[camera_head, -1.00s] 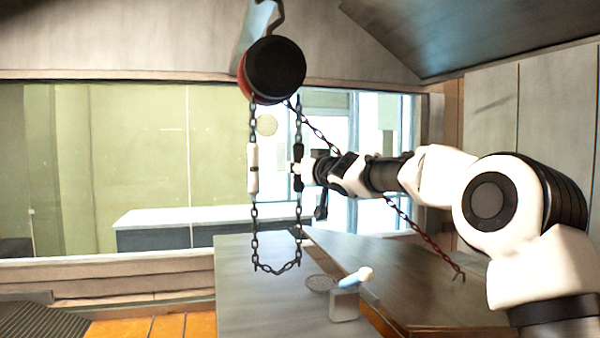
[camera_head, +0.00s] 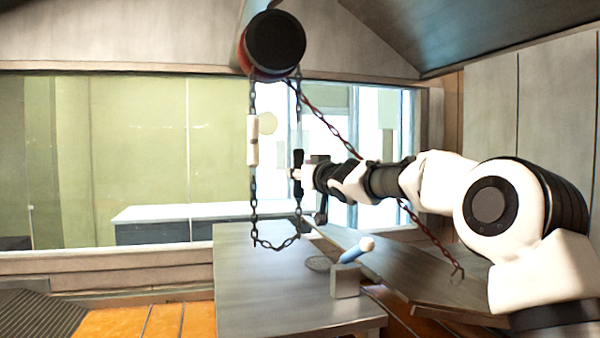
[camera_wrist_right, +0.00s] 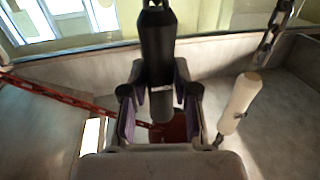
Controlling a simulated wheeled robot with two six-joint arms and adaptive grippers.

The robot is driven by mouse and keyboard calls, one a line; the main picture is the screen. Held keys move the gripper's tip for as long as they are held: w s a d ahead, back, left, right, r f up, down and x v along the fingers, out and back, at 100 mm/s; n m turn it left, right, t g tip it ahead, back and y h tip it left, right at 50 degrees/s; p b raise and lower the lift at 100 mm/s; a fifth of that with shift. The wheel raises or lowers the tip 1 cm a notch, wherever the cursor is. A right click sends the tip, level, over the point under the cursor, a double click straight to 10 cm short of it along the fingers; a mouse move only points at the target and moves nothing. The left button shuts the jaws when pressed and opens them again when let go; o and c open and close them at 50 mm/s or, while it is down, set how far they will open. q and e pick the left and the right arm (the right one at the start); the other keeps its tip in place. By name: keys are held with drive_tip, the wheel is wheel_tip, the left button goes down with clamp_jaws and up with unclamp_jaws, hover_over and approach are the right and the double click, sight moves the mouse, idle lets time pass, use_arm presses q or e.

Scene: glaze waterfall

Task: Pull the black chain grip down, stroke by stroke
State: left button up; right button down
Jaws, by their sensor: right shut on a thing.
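The black chain grip (camera_head: 298,158) hangs upright on the right strand of a chain loop below a round black and red hoist (camera_head: 275,45). My right gripper (camera_head: 299,174) reaches in from the right and is shut around the grip's lower part. In the right wrist view, the black grip (camera_wrist_right: 158,45) stands between the two fingers of my right gripper (camera_wrist_right: 160,105), its upper part showing above them. A white chain grip (camera_head: 252,140) hangs on the left strand, apart from my gripper. My left gripper is out of view.
A red chain (camera_head: 330,125) slants from the hoist down to the right, passing behind my right arm, to a hook. A grey table (camera_head: 260,290) below carries a small block (camera_head: 345,281) and a blue-and-white handled thing (camera_head: 357,250). A large window stands behind.

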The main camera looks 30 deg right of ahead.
wheel_tip(320, 180, up, 8)
drive_tip(key=p, duration=0.8)
drive_tip(key=shift+f, duration=0.1)
drive_tip(key=c, duration=0.7)
unclamp_jaws()
drive_tip(key=shift+w+f, duration=0.2)
drive_tip(key=shift+w, duration=0.1)
drive_tip(key=shift+s, duration=0.2)
